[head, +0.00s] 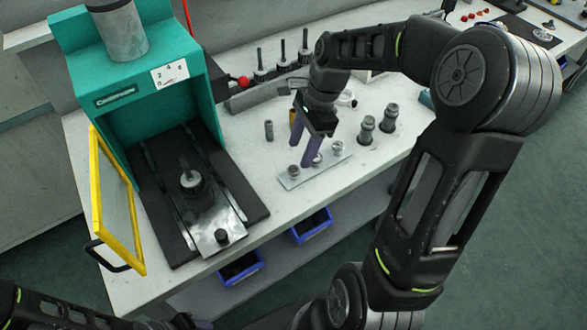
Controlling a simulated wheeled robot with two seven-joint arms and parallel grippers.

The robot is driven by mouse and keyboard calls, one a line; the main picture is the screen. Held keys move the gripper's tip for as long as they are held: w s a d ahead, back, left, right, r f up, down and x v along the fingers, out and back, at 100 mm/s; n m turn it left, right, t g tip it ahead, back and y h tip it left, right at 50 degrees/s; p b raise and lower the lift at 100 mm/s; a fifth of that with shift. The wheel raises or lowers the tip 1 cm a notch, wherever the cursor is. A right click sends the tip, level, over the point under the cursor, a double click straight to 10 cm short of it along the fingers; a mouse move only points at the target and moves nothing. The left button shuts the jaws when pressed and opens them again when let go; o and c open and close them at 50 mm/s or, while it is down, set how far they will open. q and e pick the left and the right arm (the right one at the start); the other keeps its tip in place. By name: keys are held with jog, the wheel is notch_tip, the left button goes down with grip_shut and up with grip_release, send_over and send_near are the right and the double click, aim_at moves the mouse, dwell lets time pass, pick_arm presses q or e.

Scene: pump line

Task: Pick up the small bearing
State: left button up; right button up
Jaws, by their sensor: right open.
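A light metal plate (300,181) lies near the front edge of the bench and carries a row of small ring-like metal parts, which look like bearings: a left one (294,171), a middle one (317,160) and a right one (337,147). I cannot tell for sure which is the small bearing. My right gripper (302,154) points down over the plate, its purple fingers apart and empty. Its fingertips are close to the middle bearing; I cannot tell whether they touch it. Only a bit of my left gripper (201,324) shows at the bottom edge.
A teal press (135,100) with an open yellow-framed door (115,200) stands at left. Metal fittings (366,130) stand right of the plate, a small cylinder (269,130) left of it. Black pins (260,62) stand behind. Blue bins (311,226) sit below the bench edge.

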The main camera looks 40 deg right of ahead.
aim_at(293, 171)
jog(key=shift+f, duration=0.1)
jog(key=x, duration=0.5)
jog(key=shift+p, duration=0.4)
jog(key=shift+c, duration=0.5)
jog(key=c, duration=0.9)
jog(key=shift+c, duration=0.2)
notch_tip(293, 171, up, 10)
jog(key=shift+r+b, duration=0.1)
jog(key=shift+b, duration=0.2)
jog(key=shift+c, duration=0.2)
jog(key=shift+a, duration=0.1)
